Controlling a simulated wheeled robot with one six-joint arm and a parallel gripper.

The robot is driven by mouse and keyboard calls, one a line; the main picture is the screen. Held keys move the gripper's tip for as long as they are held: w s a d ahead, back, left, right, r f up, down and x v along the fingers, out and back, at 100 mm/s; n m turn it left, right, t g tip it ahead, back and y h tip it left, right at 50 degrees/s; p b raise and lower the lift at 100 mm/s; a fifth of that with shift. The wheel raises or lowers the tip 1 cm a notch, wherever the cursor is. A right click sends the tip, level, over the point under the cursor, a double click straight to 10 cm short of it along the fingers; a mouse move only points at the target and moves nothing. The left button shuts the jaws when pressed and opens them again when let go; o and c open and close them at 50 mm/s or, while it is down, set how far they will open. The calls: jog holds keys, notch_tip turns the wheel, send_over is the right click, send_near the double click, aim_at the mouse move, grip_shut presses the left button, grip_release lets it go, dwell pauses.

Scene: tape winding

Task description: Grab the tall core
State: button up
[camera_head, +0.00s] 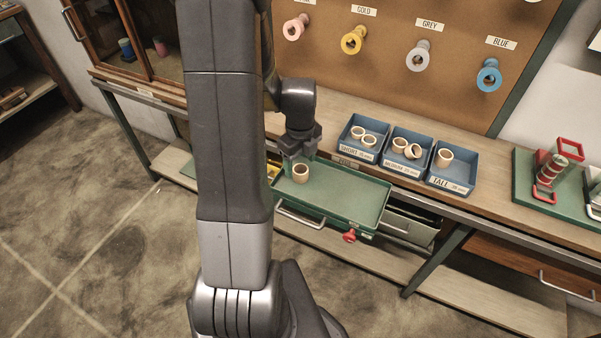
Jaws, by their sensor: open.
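The bin labelled TALL (456,187) stands on the bench right of my arm. One tan core (445,159) is in it. Another tan core (300,176) stands on the green tray (345,197); its size class cannot be told from here. My gripper (298,157) is open and points down just above and behind this core. Whether the fingers touch or straddle it is hard to see. My arm hides part of the bench and the tray's left side.
Two more blue bins (409,165) with cores stand left of the TALL bin. A pegboard (453,84) with coloured spools is behind. A green stand with red parts (551,176) is at the right. An open drawer (408,225) lies below the tray's right end.

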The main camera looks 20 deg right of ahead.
aim_at(301, 170)
jog(key=shift+f, duration=1.9)
jog(key=c, duration=1)
jog(key=shift+c, duration=0.2)
